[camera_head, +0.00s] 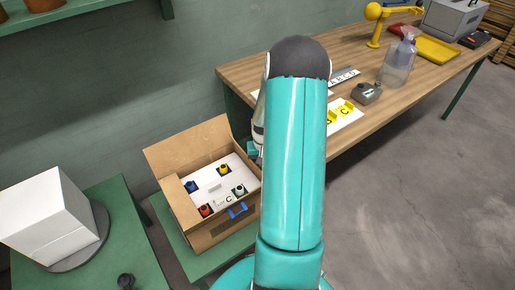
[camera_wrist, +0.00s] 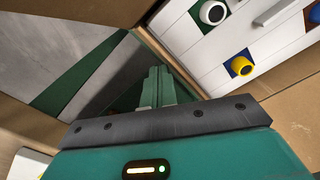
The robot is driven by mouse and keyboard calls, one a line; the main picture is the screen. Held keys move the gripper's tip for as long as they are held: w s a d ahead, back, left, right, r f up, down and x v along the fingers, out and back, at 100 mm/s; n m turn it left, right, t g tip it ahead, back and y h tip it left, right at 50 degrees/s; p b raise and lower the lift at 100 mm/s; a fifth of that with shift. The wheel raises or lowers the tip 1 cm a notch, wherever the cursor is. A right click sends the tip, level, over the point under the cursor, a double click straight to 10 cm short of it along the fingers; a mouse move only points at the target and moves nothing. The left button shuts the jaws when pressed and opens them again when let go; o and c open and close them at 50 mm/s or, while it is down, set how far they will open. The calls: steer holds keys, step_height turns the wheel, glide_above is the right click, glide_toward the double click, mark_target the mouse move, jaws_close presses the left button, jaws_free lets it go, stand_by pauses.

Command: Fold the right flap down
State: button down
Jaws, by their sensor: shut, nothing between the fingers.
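An open cardboard box (camera_head: 215,238) holds a white panel (camera_head: 214,186) with several coloured knobs. Its back flap (camera_head: 190,143) stands raised. The box's right side is partly hidden by my arm in the head view, so I cannot clearly make out the right flap there. My gripper (camera_wrist: 156,86) is shut and empty, beside the box's right edge. In the wrist view the white panel (camera_wrist: 205,48) lies to its upper right. A brown cardboard sheet (camera_wrist: 75,22) lies at upper left; I cannot tell which flap it is.
The box stands on a low green table (camera_head: 200,265). A white box (camera_head: 48,215) sits on a round base at left. A wooden workbench (camera_head: 345,65) behind my arm holds a spray bottle (camera_head: 398,62), a yellow tray (camera_head: 437,48) and lettered cards. Floor at right is clear.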

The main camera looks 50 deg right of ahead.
steer(key=a, duration=0.2)
steer(key=a+f, duration=0.1)
steer(key=shift+w+a+f, duration=0.1)
steer(key=shift+w+a, duration=0.3)
